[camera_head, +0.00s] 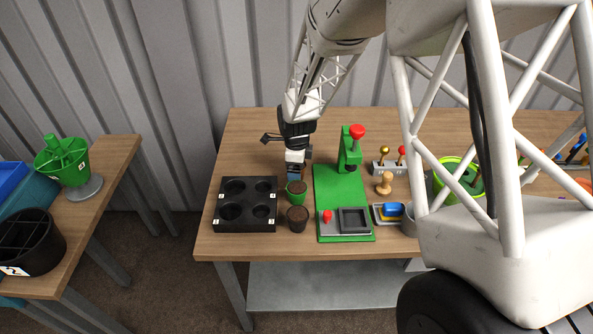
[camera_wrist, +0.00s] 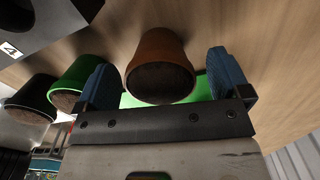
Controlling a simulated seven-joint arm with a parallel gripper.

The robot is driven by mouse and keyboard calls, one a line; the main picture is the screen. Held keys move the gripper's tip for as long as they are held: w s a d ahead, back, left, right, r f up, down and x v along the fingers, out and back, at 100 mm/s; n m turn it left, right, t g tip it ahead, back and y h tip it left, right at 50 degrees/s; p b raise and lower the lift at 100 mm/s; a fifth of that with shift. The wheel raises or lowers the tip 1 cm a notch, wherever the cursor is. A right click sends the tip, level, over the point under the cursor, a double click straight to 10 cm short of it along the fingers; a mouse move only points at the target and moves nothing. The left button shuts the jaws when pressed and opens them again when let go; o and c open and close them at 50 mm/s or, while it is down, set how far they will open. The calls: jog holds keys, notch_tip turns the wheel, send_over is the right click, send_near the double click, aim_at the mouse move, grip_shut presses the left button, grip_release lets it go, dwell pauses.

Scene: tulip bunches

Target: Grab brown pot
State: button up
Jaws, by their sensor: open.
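The brown pot (camera_wrist: 161,48) with dark soil sits in the middle of the wrist view, between the two blue fingers of my gripper (camera_wrist: 163,62). The fingers are open, with a visible gap on each side of the pot. In the head view my gripper (camera_head: 297,173) points down at the back of a short row of pots. The brown pot cannot be made out there and seems hidden by my gripper. A green pot (camera_head: 296,191) stands just in front of the gripper; it also shows in the wrist view (camera_wrist: 76,80).
A black pot (camera_head: 298,224) stands in front of the green one. A black tray with round holes (camera_head: 217,184) lies to the left. A green base with a press (camera_head: 328,180) is close on the right. A wooden knob-shaped piece (camera_head: 385,184) stands beyond it.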

jog(key=c, duration=1)
jog(key=shift+c, duration=0.2)
jog(key=shift+r, duration=5.05)
